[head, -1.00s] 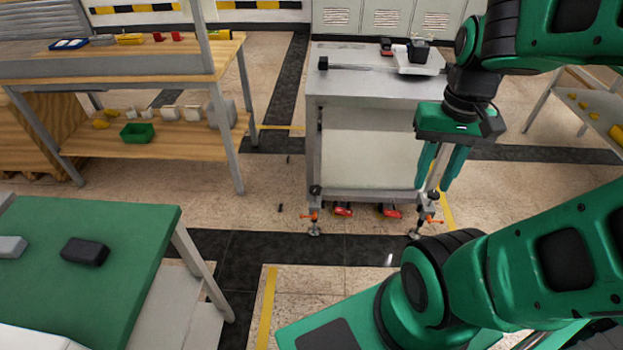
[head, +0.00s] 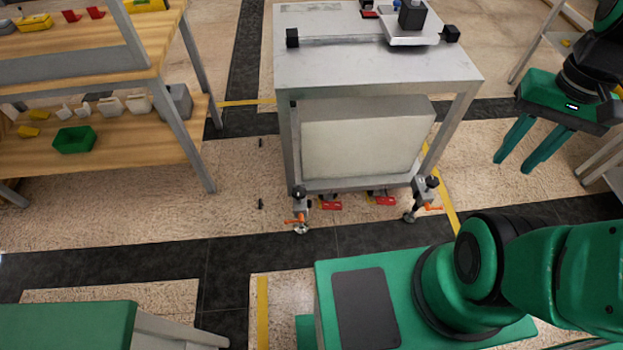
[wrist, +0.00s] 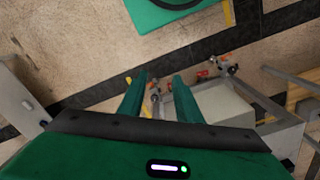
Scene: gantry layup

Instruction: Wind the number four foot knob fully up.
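The metal cart (head: 345,75) stands on levelling feet at its lower corners. The near left foot has an orange knob (head: 296,221) just above the floor. The near right foot has another orange knob (head: 432,208). No number is readable, so I cannot tell which foot is number four; the far feet are mostly hidden. My gripper (head: 512,167) is open and empty, in the air right of the cart. In the wrist view its spread fingers (wrist: 158,82) point downward, with a foot (wrist: 156,95) seen beyond them and another orange knob (wrist: 223,59) farther right.
Red pedals (head: 385,201) sit low between the near feet. A wooden bench (head: 110,140) with a green bin (head: 74,139) stands at left. A green-topped table (head: 70,325) is at lower left. Floor in front of the cart is open.

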